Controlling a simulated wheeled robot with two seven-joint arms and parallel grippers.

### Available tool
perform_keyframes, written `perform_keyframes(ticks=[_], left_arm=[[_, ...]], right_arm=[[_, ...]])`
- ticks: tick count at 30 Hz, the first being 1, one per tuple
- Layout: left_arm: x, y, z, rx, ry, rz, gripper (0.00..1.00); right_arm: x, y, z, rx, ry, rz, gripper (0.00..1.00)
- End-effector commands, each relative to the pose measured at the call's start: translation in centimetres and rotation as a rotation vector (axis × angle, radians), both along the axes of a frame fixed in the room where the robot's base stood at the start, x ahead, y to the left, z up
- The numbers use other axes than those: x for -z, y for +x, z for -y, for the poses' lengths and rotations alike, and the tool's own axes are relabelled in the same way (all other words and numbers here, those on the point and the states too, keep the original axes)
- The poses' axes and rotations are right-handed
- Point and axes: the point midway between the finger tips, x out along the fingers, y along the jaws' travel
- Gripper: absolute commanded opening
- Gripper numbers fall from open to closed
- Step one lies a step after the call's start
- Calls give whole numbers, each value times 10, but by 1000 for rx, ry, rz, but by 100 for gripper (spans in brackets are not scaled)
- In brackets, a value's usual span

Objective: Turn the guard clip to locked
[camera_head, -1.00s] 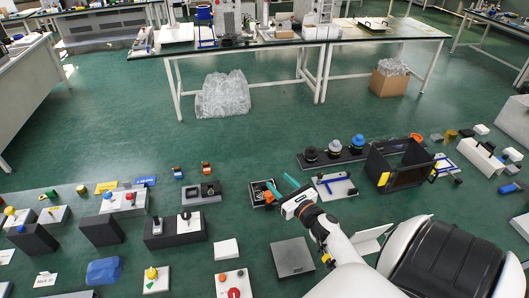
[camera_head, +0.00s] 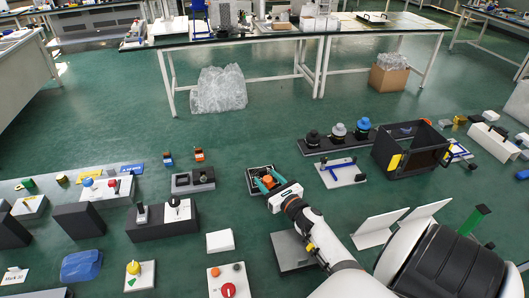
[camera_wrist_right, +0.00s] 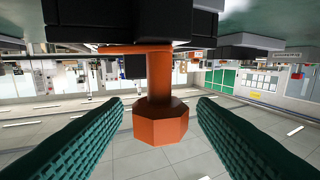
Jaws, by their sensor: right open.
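My right gripper (camera_head: 265,184) is at a small black box (camera_head: 251,172) in the middle of the head view. Its two teal fingers are open and reach into or over the box. Between them is an orange part (camera_head: 268,181), probably the guard clip. In the right wrist view an orange faceted knob (camera_wrist_right: 160,123) on a short orange stem stands between the open fingers (camera_wrist_right: 160,102), with a gap on both sides. The stem joins an orange bar under a dark body. No locked marking is legible. My left gripper is not in view.
A black strip with round knobs (camera_head: 338,132) is behind.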

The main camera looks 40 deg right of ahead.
Motion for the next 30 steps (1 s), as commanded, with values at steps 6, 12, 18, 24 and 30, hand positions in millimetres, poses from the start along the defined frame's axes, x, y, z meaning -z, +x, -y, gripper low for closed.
perform_keyframes(ticks=[6,12,18,24,30], left_arm=[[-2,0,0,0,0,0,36],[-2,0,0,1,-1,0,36],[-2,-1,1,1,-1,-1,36],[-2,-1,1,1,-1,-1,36],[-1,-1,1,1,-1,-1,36]], right_arm=[[0,22,3,0,0,-1,52],[0,24,3,0,-1,-1,52],[0,24,3,0,-1,-1,38],[0,24,3,0,-1,-1,8],[1,24,4,-19,-3,-2,8]])
